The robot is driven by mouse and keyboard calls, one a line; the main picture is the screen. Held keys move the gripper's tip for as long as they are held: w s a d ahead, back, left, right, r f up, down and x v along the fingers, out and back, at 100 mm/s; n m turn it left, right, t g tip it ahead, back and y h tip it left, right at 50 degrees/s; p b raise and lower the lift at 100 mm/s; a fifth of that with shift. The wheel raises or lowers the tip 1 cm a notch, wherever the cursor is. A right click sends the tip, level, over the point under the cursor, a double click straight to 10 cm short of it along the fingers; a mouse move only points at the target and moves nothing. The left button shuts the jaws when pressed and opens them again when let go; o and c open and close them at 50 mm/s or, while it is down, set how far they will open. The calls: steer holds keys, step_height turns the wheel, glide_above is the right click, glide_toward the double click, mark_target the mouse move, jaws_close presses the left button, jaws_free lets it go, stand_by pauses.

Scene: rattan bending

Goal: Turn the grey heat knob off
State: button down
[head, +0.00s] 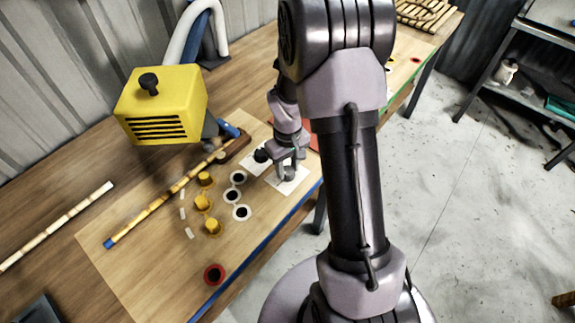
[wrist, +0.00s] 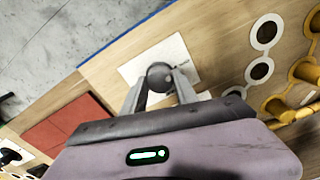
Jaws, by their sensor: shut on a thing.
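The grey heat knob (head: 286,176) sits on a white plate (head: 292,186) near the front edge of the workbench. It also shows in the wrist view (wrist: 160,76), round and grey, with a short dark mark on the plate beside it. My gripper (head: 285,168) reaches down over the plate, with one finger on either side of the knob. In the wrist view, my gripper (wrist: 160,82) is shut on the knob. The fingers partly hide the knob in the head view.
A black knob (head: 261,156) stands close to my gripper on another white plate. A yellow vented box (head: 165,106) stands behind. A rattan pole (head: 170,191) lies across the board by several yellow pegs (head: 203,202) and white-ringed holes (head: 238,177). A red sheet (wrist: 75,127) lies nearby.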

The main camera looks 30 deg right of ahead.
mark_target(287, 170)
steer(key=shift+n, duration=0.3)
steer(key=c, duration=0.9)
jaws_free()
steer(key=shift+c, duration=0.2)
step_height(287, 170, up, 17)
steer(key=p, duration=0.6)
steer(key=shift+r, duration=0.2)
steer(key=s+a+r+m+t+y+b, duration=0.1)
steer(key=s+a+r+m+t+b, duration=0.1)
steer(key=s+a, duration=0.6)
steer(key=s+a+r+m+t+y+b, duration=0.1)
steer(key=s+a+r+m+t+b, duration=0.2)
steer(key=s+a+r+b, duration=0.2)
steer(key=s+a+b, duration=0.1)
steer(key=s+a, duration=0.2)
steer(key=s, duration=0.1)
steer(key=shift+s+a+r+m+t, duration=0.2)
steer(key=shift+m+t, duration=0.1)
steer(key=shift+t, duration=0.1)
